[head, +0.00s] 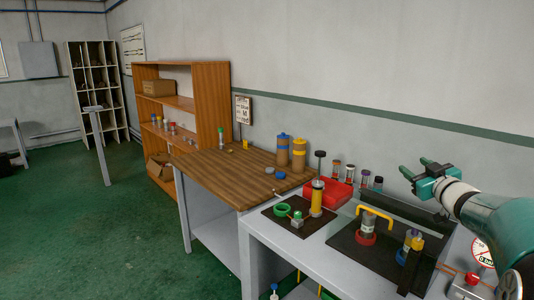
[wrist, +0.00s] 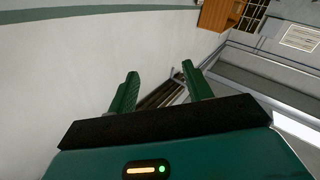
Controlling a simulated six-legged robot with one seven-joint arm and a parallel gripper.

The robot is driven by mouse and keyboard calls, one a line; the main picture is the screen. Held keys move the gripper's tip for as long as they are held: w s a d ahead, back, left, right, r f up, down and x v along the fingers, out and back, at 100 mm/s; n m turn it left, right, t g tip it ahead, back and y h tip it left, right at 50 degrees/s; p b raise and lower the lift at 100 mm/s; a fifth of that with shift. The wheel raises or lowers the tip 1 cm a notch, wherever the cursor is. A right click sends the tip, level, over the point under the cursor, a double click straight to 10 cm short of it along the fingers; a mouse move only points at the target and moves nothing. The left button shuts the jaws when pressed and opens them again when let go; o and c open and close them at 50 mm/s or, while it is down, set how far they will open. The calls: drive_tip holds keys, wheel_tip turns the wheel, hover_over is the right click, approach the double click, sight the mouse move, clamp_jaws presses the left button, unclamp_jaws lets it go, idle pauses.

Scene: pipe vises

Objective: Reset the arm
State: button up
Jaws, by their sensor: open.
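My gripper (head: 416,172) is at the right in the head view, raised above the grey bench near the wall. Its two green fingers are apart and point up and to the left. In the wrist view my gripper (wrist: 160,82) shows both fingers spread with nothing between them. Beyond the fingers, the wrist view shows the pale wall and a tilted part of the room. My gripper touches nothing that I can see.
Below lies the grey bench (head: 272,240) with black mats, a yellow handle (head: 374,212), a red box (head: 327,192) and several small jars. A wooden-topped table (head: 215,172) and a brown shelf (head: 213,100) stand further left.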

drive_tip(key=s+a+m+g+h, duration=0.4)
drive_tip(key=s+a+m+h, duration=0.2)
drive_tip(key=s+a, duration=0.5)
drive_tip(key=s+a+f+g+y, duration=0.1)
drive_tip(key=s+a+f+g, duration=0.2)
drive_tip(key=s+a+f, duration=0.2)
drive_tip(key=s+a+f+g+y, duration=0.2)
drive_tip(key=s+a+f, duration=0.3)
drive_tip(key=s, duration=0.7)
drive_tip(key=s+a+f+n+g+y, duration=0.1)
drive_tip(key=s+a+f+g, duration=0.2)
drive_tip(key=s+a+f, duration=0.2)
drive_tip(key=s, duration=0.3)
drive_tip(key=shift+s+f+g, duration=0.15)
drive_tip(key=shift+s+g, duration=0.2)
drive_tip(key=shift+g, duration=0.05)
drive_tip(key=c, duration=0.3)
drive_tip(key=shift+d, duration=0.1)
drive_tip(key=shift+d, duration=0.1)
